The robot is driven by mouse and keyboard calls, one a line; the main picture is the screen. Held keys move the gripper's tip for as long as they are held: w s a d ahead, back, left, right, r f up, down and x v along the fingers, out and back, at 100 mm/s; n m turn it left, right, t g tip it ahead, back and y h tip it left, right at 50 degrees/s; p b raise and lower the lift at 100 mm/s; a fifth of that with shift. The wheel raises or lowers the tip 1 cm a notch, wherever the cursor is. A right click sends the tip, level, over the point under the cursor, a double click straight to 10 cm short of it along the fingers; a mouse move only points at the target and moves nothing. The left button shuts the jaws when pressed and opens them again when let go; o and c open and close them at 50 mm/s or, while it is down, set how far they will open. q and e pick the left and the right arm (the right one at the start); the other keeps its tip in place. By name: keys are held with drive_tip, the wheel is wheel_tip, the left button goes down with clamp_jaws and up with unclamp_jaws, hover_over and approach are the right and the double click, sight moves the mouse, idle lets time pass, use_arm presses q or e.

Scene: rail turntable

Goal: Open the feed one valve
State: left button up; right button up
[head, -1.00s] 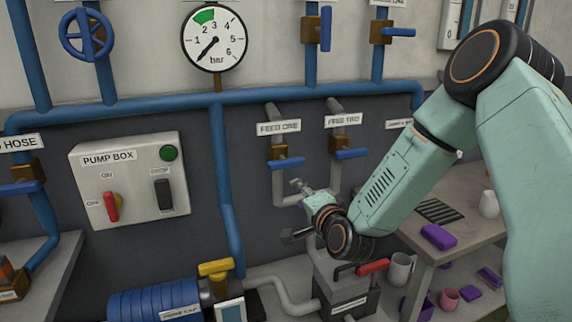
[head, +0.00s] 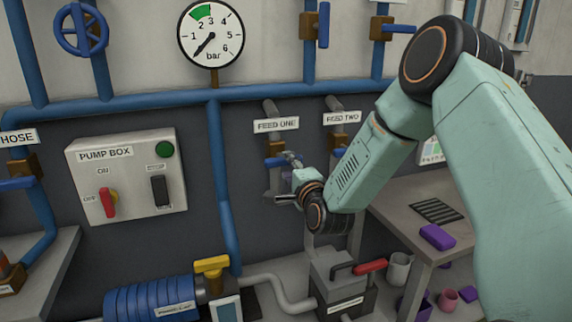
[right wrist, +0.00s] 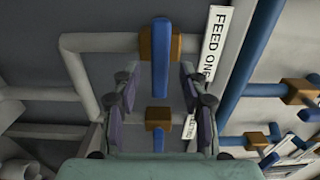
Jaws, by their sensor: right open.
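The feed one valve has a brown body (head: 276,148) under the FEED ONE label (head: 276,124). Its blue handle (head: 272,162) lies crosswise to its grey pipe, partly hidden by my right gripper (head: 283,178). In the right wrist view the handle (right wrist: 160,58) shows between the two spread fingers of my right gripper (right wrist: 159,75), with a gap on each side. The fingers are open and hold nothing. I cannot tell how deep the handle sits between them. My left gripper is not in view.
The feed two valve (head: 337,145) is close on the right, partly behind my right arm. The pump box (head: 126,177) is on the wall to the left. A pressure gauge (head: 211,34) hangs above. A bench (head: 400,215) and a red-handled grey unit (head: 343,285) stand below.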

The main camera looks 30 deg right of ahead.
sight(282, 159)
drive_tip(key=shift+x, duration=1)
drive_tip(key=shift+w, duration=0.45)
drive_tip(key=shift+s+d, duration=0.1)
drive_tip(key=shift+d, duration=0.05)
drive_tip(key=shift+c, duration=0.7)
drive_tip(key=c, duration=0.6)
clamp_jaws()
